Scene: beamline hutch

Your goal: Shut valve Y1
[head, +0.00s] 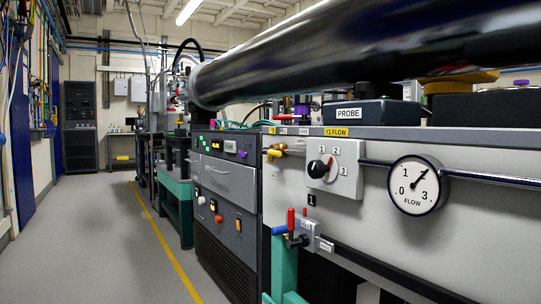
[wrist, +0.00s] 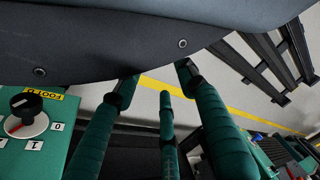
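In the head view, a yellow label reading Y2 FLOW (head: 336,132) sits above a selector (head: 321,169) with a black and red knob. No label clearly reads Y1. A small brass-yellow fitting (head: 275,151) sits on the panel to the left, under small labels too tiny to read. Lower, a small valve block (head: 305,231) carries red, blue and black handles; its tag is illegible. My gripper (wrist: 156,78) appears only in the wrist view, as teal fingers with dark joints.
A round FLOW gauge (head: 417,186) has its needle pointing up and right. A large dark cylinder spans the top right. A PROBE box (head: 371,112) stands on the bench. The floor aisle (head: 100,240) is clear. In the wrist view, a teal panel carries a black knob (wrist: 26,103).

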